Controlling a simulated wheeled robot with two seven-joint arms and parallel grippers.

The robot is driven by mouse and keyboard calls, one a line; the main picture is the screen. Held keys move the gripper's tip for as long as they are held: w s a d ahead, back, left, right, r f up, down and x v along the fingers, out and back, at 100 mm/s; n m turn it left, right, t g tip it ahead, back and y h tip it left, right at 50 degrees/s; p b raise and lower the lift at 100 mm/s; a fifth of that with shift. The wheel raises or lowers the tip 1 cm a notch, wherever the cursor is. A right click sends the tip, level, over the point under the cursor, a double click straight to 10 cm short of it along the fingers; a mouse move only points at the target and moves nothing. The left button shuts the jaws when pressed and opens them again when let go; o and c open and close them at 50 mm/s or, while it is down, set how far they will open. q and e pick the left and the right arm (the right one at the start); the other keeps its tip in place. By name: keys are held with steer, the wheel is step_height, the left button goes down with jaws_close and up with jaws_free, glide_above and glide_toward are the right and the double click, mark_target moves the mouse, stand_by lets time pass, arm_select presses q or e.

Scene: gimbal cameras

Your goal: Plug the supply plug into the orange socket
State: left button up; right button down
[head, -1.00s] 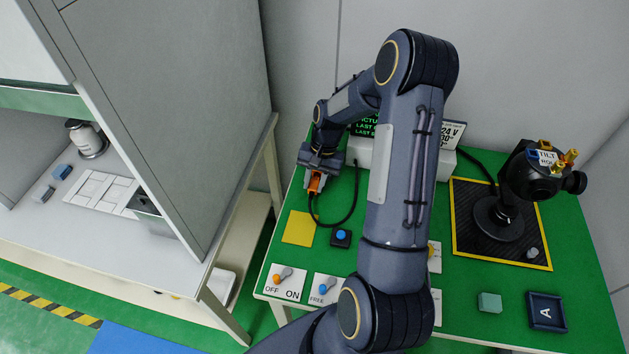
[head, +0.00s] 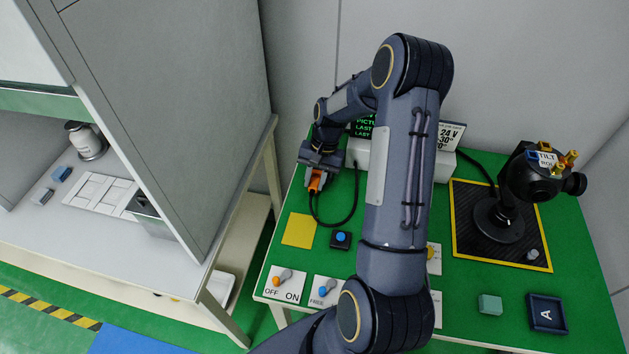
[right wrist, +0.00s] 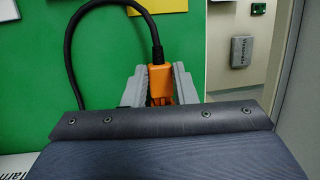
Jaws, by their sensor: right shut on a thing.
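The supply plug (head: 316,182) is an orange block on a black cable, at the back left of the green table. My right gripper (head: 318,172) is shut on it. In the right wrist view the orange plug (right wrist: 160,82) sits between the two grey fingers, with its cable (right wrist: 154,32) leaving the far end and looping left. My left gripper is not in view.
A light supply box (head: 444,166) with display signs stands at the back, partly behind my arm. A yellow square (head: 299,230), a blue-button box (head: 340,239) and switch panels (head: 283,283) lie in front. A teal cube (head: 490,303) and a dark tray (head: 562,325) are front right.

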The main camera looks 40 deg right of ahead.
steer(key=shift+w+d, duration=0.4)
steer(key=shift+d, duration=0.1)
steer(key=c, duration=1.1)
jaws_free()
steer(key=b+v, duration=0.1)
steer(key=v, duration=0.6)
steer(key=shift+r, duration=0.4)
steer(key=shift+d, duration=0.1)
